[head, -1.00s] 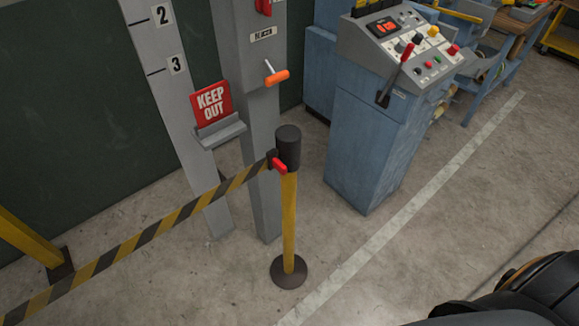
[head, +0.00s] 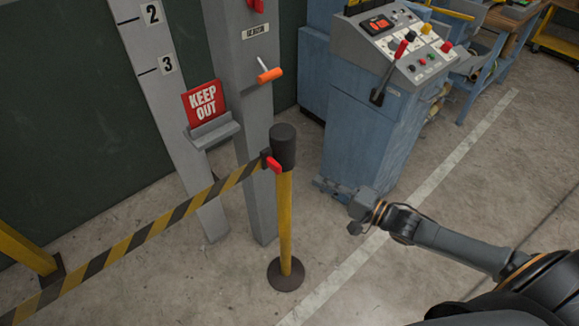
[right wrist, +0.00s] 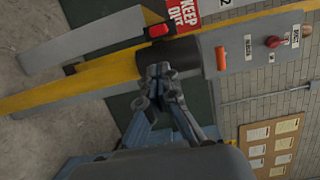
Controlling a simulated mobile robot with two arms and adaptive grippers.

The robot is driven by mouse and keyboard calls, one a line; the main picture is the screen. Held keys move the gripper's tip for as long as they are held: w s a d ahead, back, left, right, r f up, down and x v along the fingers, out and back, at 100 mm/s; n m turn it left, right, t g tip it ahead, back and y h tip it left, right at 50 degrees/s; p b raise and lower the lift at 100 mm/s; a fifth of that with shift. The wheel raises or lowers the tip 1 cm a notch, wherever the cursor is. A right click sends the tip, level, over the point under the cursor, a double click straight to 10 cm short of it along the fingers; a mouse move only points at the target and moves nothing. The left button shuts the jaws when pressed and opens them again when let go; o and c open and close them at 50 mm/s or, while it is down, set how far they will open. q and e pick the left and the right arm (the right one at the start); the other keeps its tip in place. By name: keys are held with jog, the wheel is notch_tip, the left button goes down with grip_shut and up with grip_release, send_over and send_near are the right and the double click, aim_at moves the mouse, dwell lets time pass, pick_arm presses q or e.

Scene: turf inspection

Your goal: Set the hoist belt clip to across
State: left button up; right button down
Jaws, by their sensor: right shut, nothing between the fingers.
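The hoist belt clip (head: 273,164) is a small red tab on a black block at the belt end, against the black-capped yellow post (head: 285,225). The yellow-and-black striped belt (head: 160,232) runs from it down to the left. In the right wrist view the red clip (right wrist: 158,30) shows beside the black cap (right wrist: 183,57). My right gripper (head: 330,188) is shut and empty, right of the post and lower than the clip, apart from it in the head view. In the wrist view its closed fingers (right wrist: 158,72) overlap the cap. My left gripper is out of view.
A red KEEP OUT sign (head: 204,103) stands in a grey holder behind the belt. A grey column with an orange-handled lever (head: 269,75) stands behind the post. A blue control console (head: 365,135) stands behind my right gripper. The floor before the post is clear.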

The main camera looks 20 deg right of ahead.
aim_at(272, 164)
jog(key=shift+a+r, duration=0.1)
jog(key=shift+w, duration=0.1)
jog(key=shift+p+x, duration=0.8)
jog(key=shift+x, duration=4.1)
jog(key=shift+a, duration=0.15)
